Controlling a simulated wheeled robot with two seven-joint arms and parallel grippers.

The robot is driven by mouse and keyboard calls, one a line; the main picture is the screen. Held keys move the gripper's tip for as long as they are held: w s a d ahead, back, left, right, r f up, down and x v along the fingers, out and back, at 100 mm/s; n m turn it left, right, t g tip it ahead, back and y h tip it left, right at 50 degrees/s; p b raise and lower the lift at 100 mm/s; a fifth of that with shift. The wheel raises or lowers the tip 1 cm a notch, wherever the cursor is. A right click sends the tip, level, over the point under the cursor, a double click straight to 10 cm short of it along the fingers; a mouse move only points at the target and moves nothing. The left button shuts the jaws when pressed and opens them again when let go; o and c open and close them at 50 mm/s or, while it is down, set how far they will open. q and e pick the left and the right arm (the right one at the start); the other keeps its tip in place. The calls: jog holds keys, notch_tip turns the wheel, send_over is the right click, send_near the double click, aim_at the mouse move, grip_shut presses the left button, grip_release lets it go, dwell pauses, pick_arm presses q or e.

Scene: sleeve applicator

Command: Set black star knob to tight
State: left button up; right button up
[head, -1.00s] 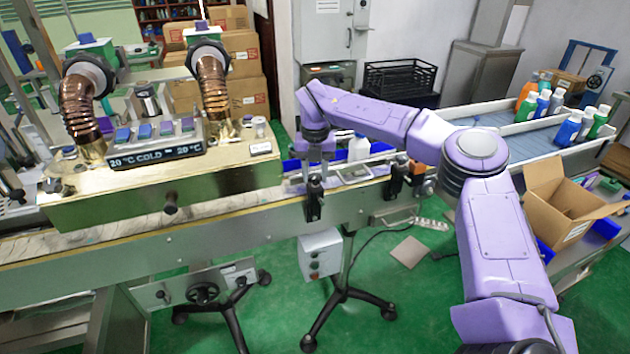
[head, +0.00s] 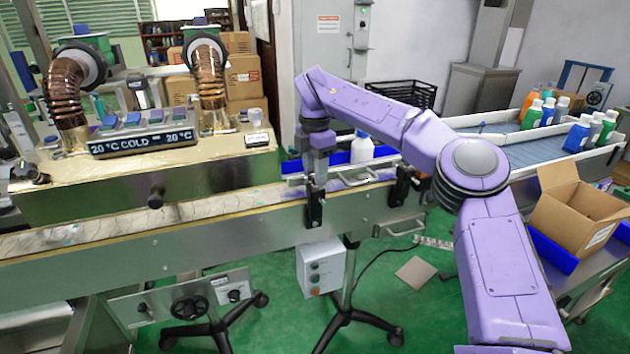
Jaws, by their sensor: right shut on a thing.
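My right gripper (head: 316,182) points down at the guide rail of the conveyor, right at the top of a black clamp bracket (head: 315,209). It is shut on a small part there, which I take to be the black star knob. The knob is mostly hidden by the fingers, so its star shape and its setting cannot be read. A second black bracket (head: 401,187) stands further right on the same rail, apart from my gripper. My left gripper is not in view.
A white bottle (head: 361,148) stands on the conveyor behind the rail. The heater machine (head: 150,146) with copper ducts stands at the left. A grey control box (head: 321,267) hangs below the conveyor. An open cardboard box (head: 572,218) and several bottles are at the right.

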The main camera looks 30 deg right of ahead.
jog(key=m+b, duration=0.3)
jog(key=m, duration=0.1)
jog(key=shift+f+m+b, duration=0.2)
jog(key=shift+m+b, duration=0.2)
jog(key=m+b, duration=0.3)
jog(key=m, duration=0.1)
jog(key=m+b, duration=0.2)
jog(key=m, duration=0.3)
jog(key=shift+w+r+b, duration=0.1)
jog(key=shift+b, duration=0.2)
jog(key=shift+r+m+b, duration=0.1)
jog(key=shift+m+b, duration=0.45)
jog(key=shift+m, duration=1.65)
jog(key=shift+d, duration=0.1)
jog(key=o, duration=1)
jog(key=shift+o, duration=0.2)
